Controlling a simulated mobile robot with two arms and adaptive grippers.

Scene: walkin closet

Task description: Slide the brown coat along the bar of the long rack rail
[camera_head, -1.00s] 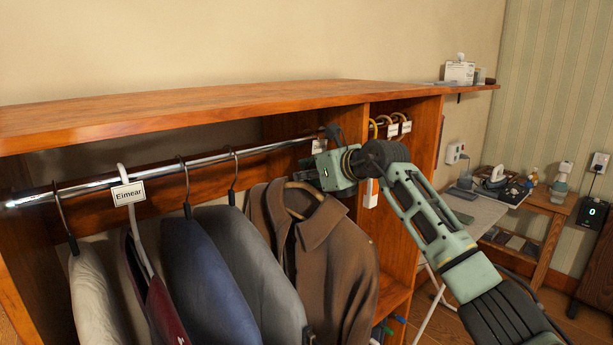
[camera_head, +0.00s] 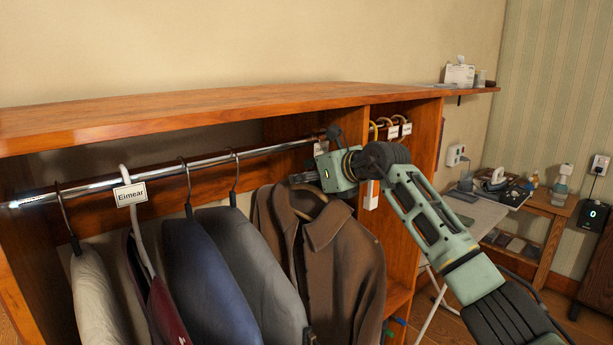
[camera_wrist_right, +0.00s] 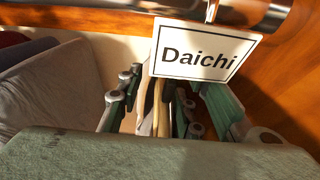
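The brown coat (camera_head: 345,265) hangs from a wooden hanger (camera_head: 312,205) under the long rack rail (camera_head: 100,185), to the right of the other garments. My right gripper (camera_head: 303,177) is at the top of this hanger, just below the rail, and covers the hook in the head view. In the right wrist view its fingers (camera_wrist_right: 155,105) stand either side of pale hanger-like strips and look shut on them, partly hidden. A white "Daichi" tag (camera_wrist_right: 205,52) hangs in front of them, below the rail (camera_wrist_right: 245,12). My left gripper is not in view.
A grey jacket (camera_head: 250,265), a blue garment (camera_head: 200,270) and an "Eimear" tag (camera_head: 130,194) hang to the left. A wooden top (camera_head: 200,105) runs above the rail.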

